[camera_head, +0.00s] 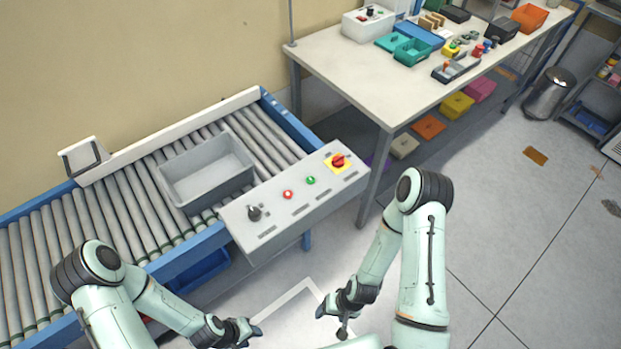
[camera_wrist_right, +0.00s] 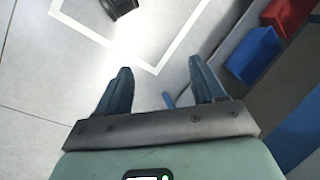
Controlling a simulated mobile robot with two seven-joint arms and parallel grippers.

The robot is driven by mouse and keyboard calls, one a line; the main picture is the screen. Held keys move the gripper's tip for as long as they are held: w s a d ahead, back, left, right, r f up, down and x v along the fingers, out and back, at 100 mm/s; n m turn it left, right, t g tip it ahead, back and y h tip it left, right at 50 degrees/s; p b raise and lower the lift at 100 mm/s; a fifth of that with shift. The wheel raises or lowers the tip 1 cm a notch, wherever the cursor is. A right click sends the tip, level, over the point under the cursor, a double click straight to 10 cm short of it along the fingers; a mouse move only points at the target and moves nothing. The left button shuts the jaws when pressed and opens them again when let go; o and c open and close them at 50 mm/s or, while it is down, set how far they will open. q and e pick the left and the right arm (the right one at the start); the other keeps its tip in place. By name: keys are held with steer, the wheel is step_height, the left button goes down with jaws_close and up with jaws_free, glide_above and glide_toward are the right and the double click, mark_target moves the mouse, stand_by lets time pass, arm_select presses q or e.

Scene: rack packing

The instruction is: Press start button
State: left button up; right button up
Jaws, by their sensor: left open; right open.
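The grey control panel (camera_head: 270,219) is fixed along the front side of the roller conveyor. It carries a green button (camera_head: 311,181), a red button (camera_head: 288,194), a red rotary switch on a yellow plate (camera_head: 338,162) and a black knob (camera_head: 254,213). No label can be read on the buttons. My left gripper (camera_head: 257,331) is open and empty, low in front of the conveyor. My right gripper (camera_head: 331,308) is open and empty, below the panel and apart from it. In the right wrist view its two fingers (camera_wrist_right: 160,88) are spread over the floor.
A grey open bin (camera_head: 248,182) sits on the conveyor rollers (camera_head: 130,215) behind the panel. A white table (camera_head: 350,75) with several trays, boxes and tools stands behind right. In the right wrist view, blue (camera_wrist_right: 253,55) and red (camera_wrist_right: 287,17) bins are at the right.

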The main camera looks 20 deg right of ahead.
jaws_close()
stand_by(1.5)
